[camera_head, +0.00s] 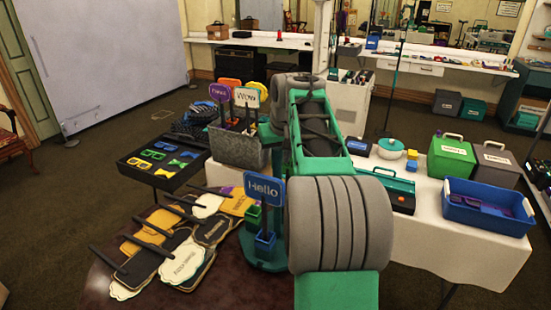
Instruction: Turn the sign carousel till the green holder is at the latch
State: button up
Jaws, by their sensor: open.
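The sign carousel (262,263) stands on the dark round table, its right side hidden behind my arm. A blue holder (265,243) faces the front and bears a blue "Hello" sign (264,190) upright. A green holder (253,216) shows just behind and left of it, looking empty. Other holders are hidden, and I cannot make out the latch. My teal and grey arm fills the middle of the view, over and beside the carousel. My gripper's fingers are hidden behind the arm, so I cannot see whether they touch anything.
Flat signs with dark handles (185,262) cover the table left of the carousel. Behind are a black tray of colourful glasses (134,173) and a grey box of signs (236,153). On the right, a white-clothed table (440,248) holds a blue bin (487,215).

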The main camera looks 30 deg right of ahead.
jog(key=shift+c, duration=0.2)
grip_shut()
dwell(1.1)
